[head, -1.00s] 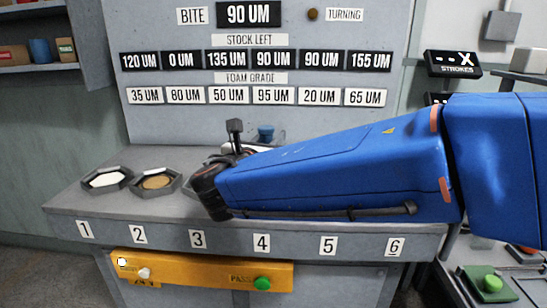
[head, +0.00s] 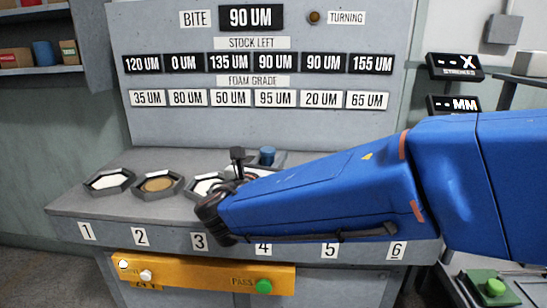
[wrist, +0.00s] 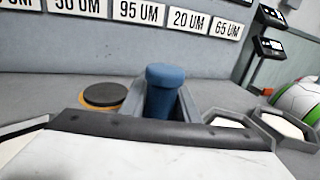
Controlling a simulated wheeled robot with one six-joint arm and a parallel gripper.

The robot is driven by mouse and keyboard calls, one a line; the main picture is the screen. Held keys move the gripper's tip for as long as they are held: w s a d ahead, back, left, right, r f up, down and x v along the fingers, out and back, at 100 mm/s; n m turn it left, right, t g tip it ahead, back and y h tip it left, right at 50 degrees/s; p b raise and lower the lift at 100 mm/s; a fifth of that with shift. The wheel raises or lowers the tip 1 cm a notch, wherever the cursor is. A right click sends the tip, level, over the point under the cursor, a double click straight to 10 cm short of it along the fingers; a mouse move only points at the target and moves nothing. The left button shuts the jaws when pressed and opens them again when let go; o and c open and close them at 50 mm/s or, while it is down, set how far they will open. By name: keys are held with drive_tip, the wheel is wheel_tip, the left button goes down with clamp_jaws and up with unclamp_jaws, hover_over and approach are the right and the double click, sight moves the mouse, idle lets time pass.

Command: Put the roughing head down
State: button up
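A blue round-topped piece (wrist: 165,92), which I take to be the roughing head, stands upright between the grey walls of a holder (wrist: 190,106) in the wrist view. In the head view its blue top (head: 267,155) shows at the back of the bench, beyond my arm. My gripper (head: 213,217) is at the bench behind numbers 3 and 4, mostly hidden by the blue arm. A pale slab with a dark edge fills the bottom of the wrist view and hides the fingers. I cannot tell whether they are open, or touch the blue piece.
A black disc with a yellow rim (wrist: 104,95) lies left of the holder. Hexagonal trays (head: 109,182) stand on the bench (head: 330,228), one with brown contents (head: 158,184). The sign panel (head: 150,125) rises behind.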

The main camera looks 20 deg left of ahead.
drive_tip(key=shift+o, duration=1.1)
drive_tip(key=shift+r, duration=0.2)
drive_tip(key=s, duration=1.2)
drive_tip(key=shift+a, duration=0.15)
